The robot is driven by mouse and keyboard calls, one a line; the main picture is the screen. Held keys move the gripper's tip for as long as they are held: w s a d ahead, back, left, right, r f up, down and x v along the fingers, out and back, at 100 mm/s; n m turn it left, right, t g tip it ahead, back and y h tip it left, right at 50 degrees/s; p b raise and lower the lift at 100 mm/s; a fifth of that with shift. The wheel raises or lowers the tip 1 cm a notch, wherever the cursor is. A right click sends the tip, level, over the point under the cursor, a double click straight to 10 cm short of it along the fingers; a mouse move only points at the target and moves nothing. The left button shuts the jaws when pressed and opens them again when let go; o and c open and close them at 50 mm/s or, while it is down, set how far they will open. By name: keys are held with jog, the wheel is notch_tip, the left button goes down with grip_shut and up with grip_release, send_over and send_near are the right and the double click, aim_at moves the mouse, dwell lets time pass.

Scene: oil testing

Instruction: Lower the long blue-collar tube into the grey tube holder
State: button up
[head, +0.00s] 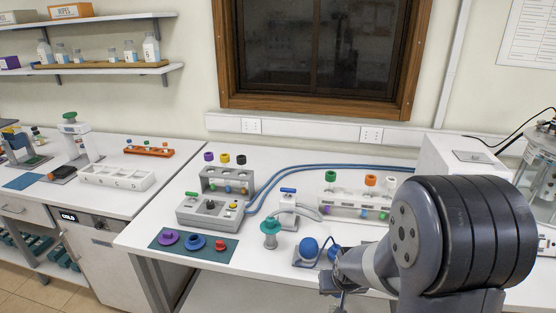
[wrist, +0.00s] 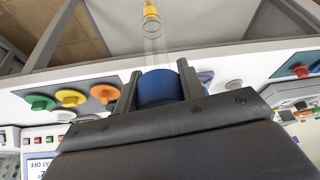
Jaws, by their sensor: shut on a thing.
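My gripper (wrist: 159,74) is shut on the blue collar (wrist: 158,90) of the long tube, with one dark finger on each side of it. The clear tube (wrist: 152,42) runs from the collar toward the top of the wrist view, with a yellow part (wrist: 150,10) at its far end. In the head view my arm hides most of the gripper and the held tube. A grey holder (head: 213,178) with purple, yellow and black caps above it stands left of centre on the bench; I cannot tell whether it is the named tube holder.
A pale rack (head: 345,203) with green, orange and white caps stands behind my arm. A blue dome-shaped thing (head: 310,247) and a teal-topped stand (head: 270,232) are left of my gripper. A dark green mat (head: 180,249) holds purple, blue and red pieces. Blue hoses (head: 300,170) cross the bench.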

notch_tip(320, 180, up, 46)
jog(key=shift+r, duration=0.2)
dwell(3.9)
jog(key=shift+f, duration=0.1)
